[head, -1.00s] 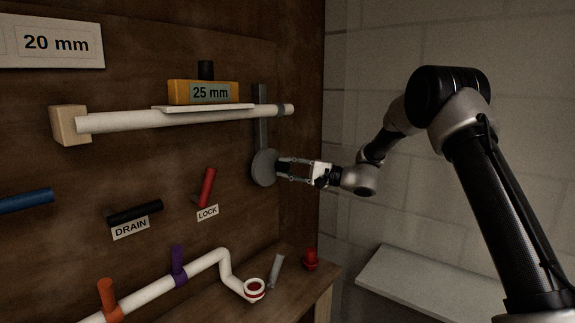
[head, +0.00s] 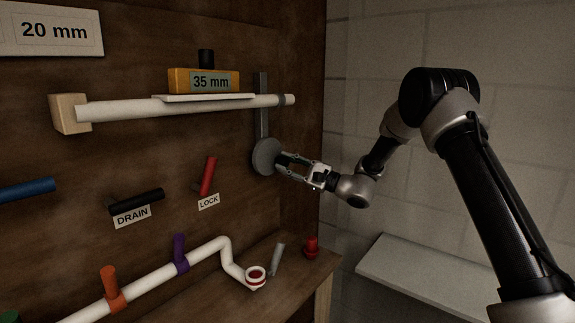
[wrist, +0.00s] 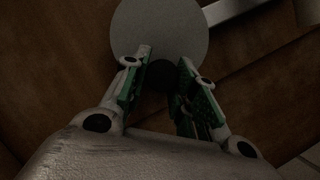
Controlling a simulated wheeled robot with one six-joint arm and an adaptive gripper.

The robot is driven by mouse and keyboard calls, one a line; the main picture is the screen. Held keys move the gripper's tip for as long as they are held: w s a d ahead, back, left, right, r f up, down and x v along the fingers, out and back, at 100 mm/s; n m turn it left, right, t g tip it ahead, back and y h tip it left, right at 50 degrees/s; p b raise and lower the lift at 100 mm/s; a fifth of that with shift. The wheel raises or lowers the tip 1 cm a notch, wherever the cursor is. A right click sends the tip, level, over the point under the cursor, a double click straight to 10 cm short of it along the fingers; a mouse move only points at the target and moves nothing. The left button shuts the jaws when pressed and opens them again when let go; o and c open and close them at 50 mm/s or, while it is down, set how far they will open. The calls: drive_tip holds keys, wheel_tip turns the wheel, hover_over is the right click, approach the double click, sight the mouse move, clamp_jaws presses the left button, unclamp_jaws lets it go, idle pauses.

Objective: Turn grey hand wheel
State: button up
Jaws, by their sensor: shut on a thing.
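The grey hand wheel (head: 266,157) is a flat round disc on the wooden board, below the right end of the white pipe (head: 180,106). A grey vertical bar (head: 262,100) runs up from it. My gripper (head: 283,161) is at the wheel's right side, shut on the wheel's dark handle. In the wrist view the disc (wrist: 160,30) fills the top middle, and a dark round handle (wrist: 158,74) sits between my fingertips (wrist: 160,80). The fingers partly hide the handle. The orange gauge (head: 209,81) on the pipe reads 35 mm. A white sign (head: 52,31) reads 20 mm.
A red LOCK lever (head: 208,176) and a black DRAIN lever (head: 137,201) stand left of and below the wheel. A white bent pipe (head: 205,250) with orange and purple levers is lower. A red part (head: 311,247) stands on the ledge.

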drive_tip(key=o, duration=1)
drive_tip(key=shift+d, duration=0.1)
drive_tip(key=v, duration=1.2)
